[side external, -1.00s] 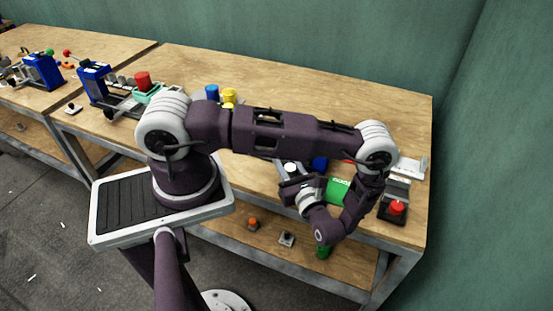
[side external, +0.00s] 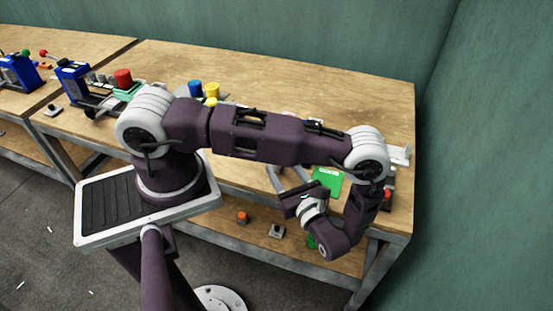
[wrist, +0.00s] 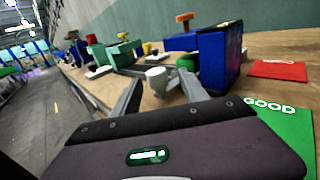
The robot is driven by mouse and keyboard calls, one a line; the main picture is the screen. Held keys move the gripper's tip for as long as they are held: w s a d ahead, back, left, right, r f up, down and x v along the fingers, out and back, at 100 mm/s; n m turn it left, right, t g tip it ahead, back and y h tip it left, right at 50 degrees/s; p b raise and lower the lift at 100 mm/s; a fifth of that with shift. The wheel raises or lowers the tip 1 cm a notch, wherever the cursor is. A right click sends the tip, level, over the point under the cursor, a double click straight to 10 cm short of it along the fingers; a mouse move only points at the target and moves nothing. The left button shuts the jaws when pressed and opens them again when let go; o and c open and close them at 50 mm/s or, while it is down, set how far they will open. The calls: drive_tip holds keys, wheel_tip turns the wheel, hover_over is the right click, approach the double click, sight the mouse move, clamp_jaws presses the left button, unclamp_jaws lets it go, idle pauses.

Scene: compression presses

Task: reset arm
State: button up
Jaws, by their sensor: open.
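My gripper (side external: 290,178) is at the front edge of the wooden table, beside the green mat. In the wrist view my gripper (wrist: 162,76) has its two grey fingers spread apart. A pale knob-like part (wrist: 157,76) shows between and beyond them; nothing appears gripped. The green mat marked GOOD (wrist: 280,128) lies right of the fingers, and its corner shows in the side view (side external: 327,180). A blue press (wrist: 218,60) stands just beyond the right finger. My forearm hides much of this area in the side view.
A red mat (wrist: 278,69) lies behind the green one. Blue (side external: 194,86) and yellow (side external: 212,91) cylinders and a red one (side external: 123,78) stand to the left. Small parts, including an orange-topped one (side external: 242,217), sit on the lower shelf. The table's back is clear.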

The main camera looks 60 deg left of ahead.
drive_tip(key=shift+d, duration=0.45)
drive_tip(key=shift+w+r, duration=0.1)
drive_tip(key=shift+r, duration=0.25)
wheel_tip(320, 180, up, 11)
drive_tip(key=d+n+g+h, duration=0.2)
drive_tip(key=n+g+h, duration=0.25)
drive_tip(key=n, duration=0.25)
drive_tip(key=s+d+r+n+t+h, duration=0.3)
drive_tip(key=s+r+n+t+h, duration=0.2)
drive_tip(key=r, duration=0.5)
drive_tip(key=s+d+r+n+t+h, duration=0.4)
drive_tip(key=r+h, duration=0.4)
drive_tip(key=r, duration=0.3)
drive_tip(key=shift+s+n+t, duration=0.55)
drive_tip(key=shift+s+n, duration=0.45)
drive_tip(key=shift+s, duration=0.25)
